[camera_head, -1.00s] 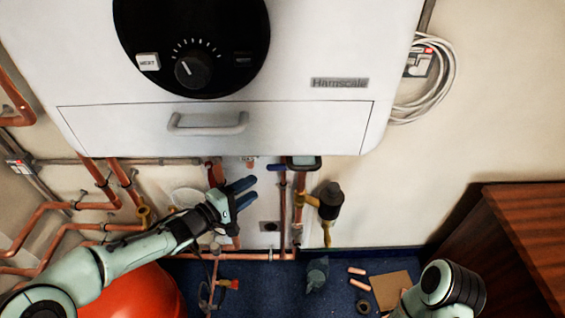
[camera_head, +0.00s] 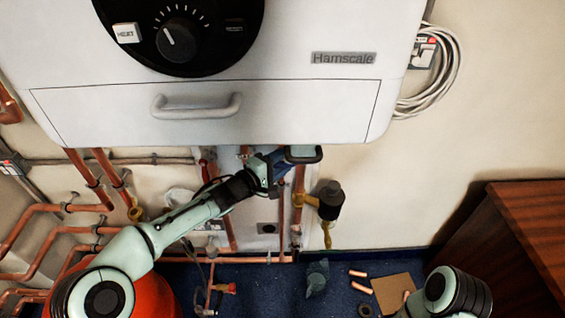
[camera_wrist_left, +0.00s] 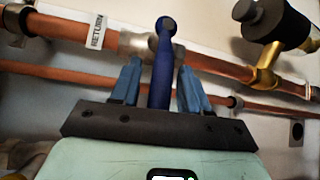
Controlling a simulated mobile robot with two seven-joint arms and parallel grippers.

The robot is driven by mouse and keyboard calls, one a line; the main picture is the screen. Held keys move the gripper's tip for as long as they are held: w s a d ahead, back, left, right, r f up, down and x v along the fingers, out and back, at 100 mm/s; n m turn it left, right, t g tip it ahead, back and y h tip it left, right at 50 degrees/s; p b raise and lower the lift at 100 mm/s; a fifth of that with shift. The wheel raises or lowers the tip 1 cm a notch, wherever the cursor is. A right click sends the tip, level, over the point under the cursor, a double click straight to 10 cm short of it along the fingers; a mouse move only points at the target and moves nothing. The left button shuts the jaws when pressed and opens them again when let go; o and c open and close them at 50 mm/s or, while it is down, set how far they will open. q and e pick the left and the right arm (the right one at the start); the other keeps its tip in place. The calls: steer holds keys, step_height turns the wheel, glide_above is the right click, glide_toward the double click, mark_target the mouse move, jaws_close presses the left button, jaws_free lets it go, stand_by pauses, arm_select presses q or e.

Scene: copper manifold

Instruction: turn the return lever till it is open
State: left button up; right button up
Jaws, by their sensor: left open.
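The return lever (camera_wrist_left: 162,60) is a dark blue handle in the left wrist view. It points toward the camera from a silver valve body (camera_wrist_left: 135,43) on the copper pipe with the RETURN label (camera_wrist_left: 97,33). My left gripper (camera_wrist_left: 160,72) is open, with one blue finger on each side of the lever and a gap visible on both sides. In the head view the left gripper (camera_head: 287,158) is just under the boiler's lower edge, and I cannot make out the lever there. My right arm (camera_head: 452,292) shows at the lower right, its gripper out of view.
The white boiler (camera_head: 345,110) overhangs my left gripper. A brass valve with a black cap (camera_head: 330,195) is close on its right. Copper pipes (camera_head: 40,225) and a red vessel (camera_head: 155,298) are at the left. A wooden cabinet (camera_head: 510,240) stands at the right.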

arm_select(q)
steer(key=shift+w, duration=0.1)
jaws_close()
